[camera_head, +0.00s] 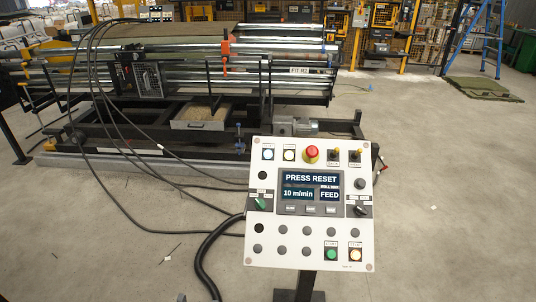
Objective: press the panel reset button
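A white control panel (295,263) stands upright on a dark post in front of me, right of the middle of the head view. Its screen (310,187) reads PRESS RESET, 10 m/min and FEED. At its lower right are a green button (331,254) and a pale, orange-lit button (355,255), with labels above them too small to read surely. A red mushroom button (312,154) sits at the top. Two lit round lamps or buttons, bluish (268,154) and whitish (289,154), are at the upper left. Neither of my grippers shows, and nothing visibly touches the panel.
A large roller machine (210,75) stands behind the panel at the left. Black cables (207,250) run along the floor to the panel's left side. A blue ladder (488,35) and a green mat (482,88) are at the back right. The floor at right is mostly clear.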

